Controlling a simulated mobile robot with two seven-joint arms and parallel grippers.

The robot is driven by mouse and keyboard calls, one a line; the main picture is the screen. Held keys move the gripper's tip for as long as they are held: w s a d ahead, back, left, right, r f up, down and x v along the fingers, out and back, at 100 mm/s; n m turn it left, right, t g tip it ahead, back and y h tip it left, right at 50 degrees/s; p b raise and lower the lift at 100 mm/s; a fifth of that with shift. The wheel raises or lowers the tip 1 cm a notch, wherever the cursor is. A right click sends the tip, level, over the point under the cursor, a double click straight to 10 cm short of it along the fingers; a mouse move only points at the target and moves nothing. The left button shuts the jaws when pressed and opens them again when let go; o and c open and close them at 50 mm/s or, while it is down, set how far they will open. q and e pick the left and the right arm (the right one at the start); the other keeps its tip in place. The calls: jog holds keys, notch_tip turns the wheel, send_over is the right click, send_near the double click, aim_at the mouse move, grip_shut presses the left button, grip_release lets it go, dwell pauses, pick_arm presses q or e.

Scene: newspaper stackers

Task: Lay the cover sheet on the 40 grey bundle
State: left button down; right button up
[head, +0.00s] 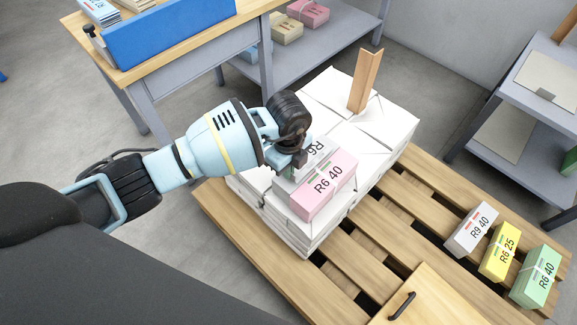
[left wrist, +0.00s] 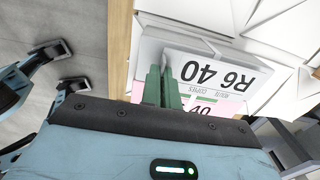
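A pale grey labelled piece marked 40 (head: 316,150) lies behind the pink R6 40 bundle (head: 325,185) on the white stack. I cannot tell whether it is a sheet or a bundle top. My left gripper (head: 298,158) is at its left end. In the left wrist view its narrow green fingers (left wrist: 165,87) are close together and overlap the edge of the grey piece (left wrist: 213,72); any grip is unclear. What appears to be my right gripper (left wrist: 62,68) is in that view, fingers apart and empty over the floor. Another grey 40 bundle (head: 475,228) lies on the pallet.
The wooden pallet (head: 225,212) bears the white stack (head: 392,122), a wooden upright (head: 364,82), a yellow bundle (head: 499,251) and a green bundle (head: 536,276). A table with a blue panel (head: 170,32) stands at left back. A grey shelf with a pale sheet (head: 548,75) stands at right.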

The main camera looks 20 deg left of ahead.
jog(key=shift+s, duration=0.1)
pick_arm(q)
jog(key=shift+f, duration=0.35)
pick_arm(e)
jog(key=shift+s+f, duration=0.3)
jog(key=shift+s, duration=0.25)
pick_arm(q)
jog(key=shift+f, duration=0.15)
jog(key=shift+f, duration=0.15)
pick_arm(e)
jog(key=shift+w, duration=0.2)
pick_arm(q)
jog(key=c, duration=1.6)
grip_release()
pick_arm(e)
jog(key=shift+w+r, duration=0.1)
jog(key=shift+w, duration=0.3)
